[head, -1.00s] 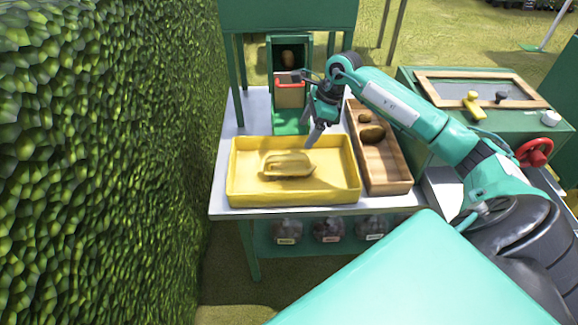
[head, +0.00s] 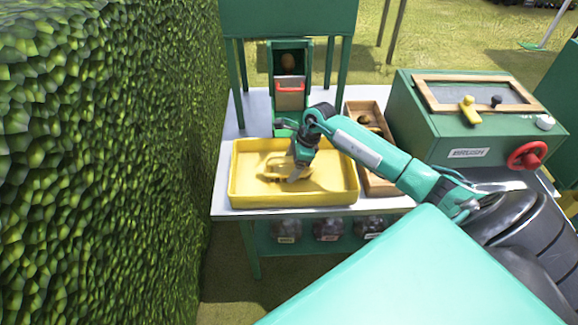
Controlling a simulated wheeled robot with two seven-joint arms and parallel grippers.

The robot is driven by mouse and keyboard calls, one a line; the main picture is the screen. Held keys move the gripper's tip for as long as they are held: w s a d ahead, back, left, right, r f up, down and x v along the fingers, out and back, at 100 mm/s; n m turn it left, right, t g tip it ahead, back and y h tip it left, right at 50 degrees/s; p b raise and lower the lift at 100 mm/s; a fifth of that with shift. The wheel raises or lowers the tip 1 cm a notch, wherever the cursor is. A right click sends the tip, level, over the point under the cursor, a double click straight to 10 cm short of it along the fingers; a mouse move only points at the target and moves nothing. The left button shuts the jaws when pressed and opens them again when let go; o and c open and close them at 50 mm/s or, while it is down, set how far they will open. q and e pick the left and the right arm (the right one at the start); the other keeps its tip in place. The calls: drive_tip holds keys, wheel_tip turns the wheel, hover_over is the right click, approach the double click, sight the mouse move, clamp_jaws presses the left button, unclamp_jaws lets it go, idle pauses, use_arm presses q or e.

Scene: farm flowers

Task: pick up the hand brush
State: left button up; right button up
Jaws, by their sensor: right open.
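The hand brush (head: 273,174) lies in the yellow tray (head: 245,199) on the table. Its yellow handle shows to the left of my right gripper, and the rest is partly hidden behind the gripper. My right gripper (head: 294,177) is open and points down into the tray, with its fingertips at the brush. I cannot tell whether the fingers touch it. My left gripper is not in view.
A wooden box (head: 372,181) stands right of the tray. A green dispenser with a red-handled drawer (head: 290,93) stands behind it. A green machine (head: 455,125) with a red wheel (head: 528,156) is at right. A hedge (head: 100,160) fills the left side.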

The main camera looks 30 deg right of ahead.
drive_tip(key=shift+f, duration=0.15)
drive_tip(key=c, duration=1.1)
